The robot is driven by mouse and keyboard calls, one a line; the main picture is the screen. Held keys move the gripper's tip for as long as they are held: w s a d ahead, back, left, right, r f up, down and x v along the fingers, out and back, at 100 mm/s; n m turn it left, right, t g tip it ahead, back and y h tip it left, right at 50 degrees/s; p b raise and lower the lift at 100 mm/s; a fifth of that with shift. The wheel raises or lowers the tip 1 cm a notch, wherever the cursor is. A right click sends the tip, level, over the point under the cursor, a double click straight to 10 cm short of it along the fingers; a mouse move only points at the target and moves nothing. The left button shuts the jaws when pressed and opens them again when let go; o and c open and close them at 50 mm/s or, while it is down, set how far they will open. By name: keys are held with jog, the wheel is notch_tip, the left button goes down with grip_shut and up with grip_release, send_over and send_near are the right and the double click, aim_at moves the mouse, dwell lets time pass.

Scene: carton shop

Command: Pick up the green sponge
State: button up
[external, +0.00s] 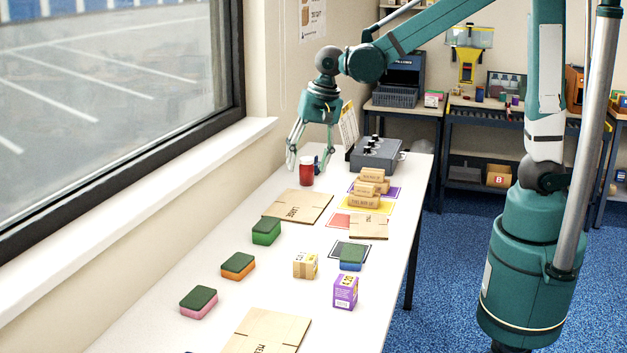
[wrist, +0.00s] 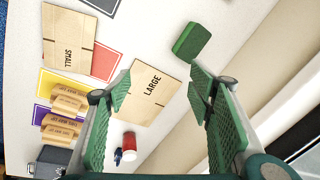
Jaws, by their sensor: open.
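The green sponge (external: 266,231) lies on the white table, left of centre, with a dark green top and brighter green sides. In the wrist view the green sponge (wrist: 191,42) is at the upper middle, beyond the fingertips and apart from them. My gripper (external: 310,165) is open and empty, above the far part of the table near a red jar. In the wrist view my gripper (wrist: 158,85) shows its two green ribbed fingers spread apart, with the large carton flat between and below them.
A large flat carton (external: 297,206) lies between the red jar (external: 306,171) and the sponge. Orange (external: 238,266), pink (external: 198,303) and blue (external: 351,257) sponges stand nearer. A window sill (external: 150,170) borders the table's left side.

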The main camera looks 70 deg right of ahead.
aim_at(266, 223)
jog(key=w+a+f+m+p, duration=0.1)
jog(key=w+a+f+m, duration=0.1)
jog(key=w+f, duration=0.1)
jog(key=w+a+f+m+g+p, duration=0.1)
jog(key=w+a+f+m, duration=0.1)
jog(key=w+f, duration=0.2)
jog(key=w+a+f+m+g+p, duration=0.1)
jog(key=w+a+f, duration=0.1)
jog(key=w+f, duration=0.1)
jog(key=shift+w+f+m+p, duration=0.15)
jog(key=shift+w+m+p, duration=0.1)
jog(key=shift+m+p, duration=0.15)
jog(key=shift+w+a+f, duration=0.2)
jog(key=shift+w+f, duration=0.05)
jog(key=shift+f, duration=0.4)
jog(key=shift+f, duration=0.1)
jog(key=shift+f, duration=1.15)
jog(key=shift+f, duration=0.1)
jog(key=shift+a+f, duration=0.2)
jog(key=shift+f, duration=2.3)
jog(key=c, duration=0.7)
